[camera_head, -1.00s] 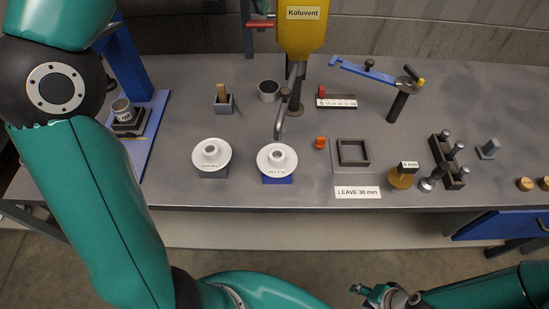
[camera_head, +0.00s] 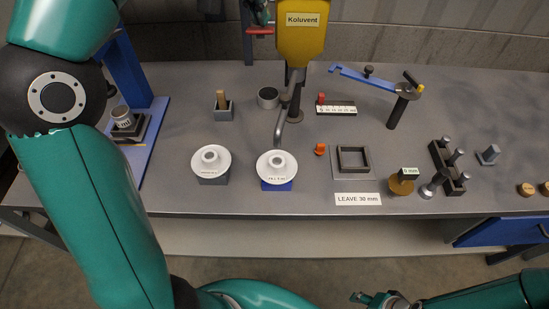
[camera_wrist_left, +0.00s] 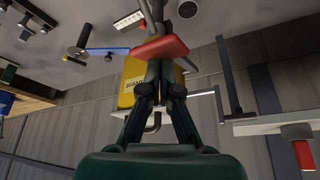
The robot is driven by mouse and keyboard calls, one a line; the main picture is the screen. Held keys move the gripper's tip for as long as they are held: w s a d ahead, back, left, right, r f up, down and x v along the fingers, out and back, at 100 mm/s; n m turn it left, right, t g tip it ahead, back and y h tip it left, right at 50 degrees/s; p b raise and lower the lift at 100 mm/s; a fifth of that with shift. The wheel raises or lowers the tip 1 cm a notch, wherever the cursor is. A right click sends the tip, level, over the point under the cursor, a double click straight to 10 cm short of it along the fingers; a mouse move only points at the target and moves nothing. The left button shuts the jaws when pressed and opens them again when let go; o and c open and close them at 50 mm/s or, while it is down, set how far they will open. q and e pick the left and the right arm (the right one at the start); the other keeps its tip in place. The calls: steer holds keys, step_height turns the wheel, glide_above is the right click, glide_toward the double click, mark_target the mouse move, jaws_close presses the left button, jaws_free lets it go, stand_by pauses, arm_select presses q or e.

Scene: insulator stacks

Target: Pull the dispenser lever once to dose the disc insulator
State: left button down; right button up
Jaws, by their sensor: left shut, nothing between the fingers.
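The yellow Koluvent dispenser (camera_head: 302,38) stands at the back with its spout (camera_head: 281,128) above a white disc insulator (camera_head: 277,164) on a blue block. The dispenser's red lever handle (camera_head: 260,30) sticks out to its left. My left gripper (camera_head: 258,14) is at this handle, small and partly cut off by the top edge. In the left wrist view, my shut left fingers (camera_wrist_left: 159,68) overlap the red handle (camera_wrist_left: 168,50), with nothing between them; contact is unclear. My right gripper (camera_head: 370,297) is low at the bottom edge, too small to read its opening.
A second white disc insulator (camera_head: 210,160) sits on a grey block to the left. A blue press frame (camera_head: 128,60), a blue pivoting arm (camera_head: 360,75), a square dark frame (camera_head: 353,150) and a dark rack (camera_head: 447,165) stand on the grey bench. The bench's front strip is mostly clear.

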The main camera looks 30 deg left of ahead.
mark_target(259, 29)
arm_select(q)
steer(key=shift+w+f, duration=0.1)
steer(key=shift+f, duration=0.1)
stand_by(0.3)
steer(key=shift+f+b, duration=0.4)
steer(key=shift+f, duration=0.3)
steer(key=shift+s+d+f+b, duration=0.1)
steer(key=shift+s+f+b, duration=0.1)
steer(key=shift+f+b, duration=0.3)
stand_by(0.4)
steer(key=shift+s+d+f+b, duration=0.1)
steer(key=shift+s+f+b, duration=0.05)
steer(key=shift+f+b, duration=0.4)
steer(key=shift+f, duration=0.1)
steer(key=shift+s+d+f+b, duration=0.1)
steer(key=shift+s+f+b, duration=0.05)
steer(key=shift+f+b, duration=0.35)
stand_by(0.4)
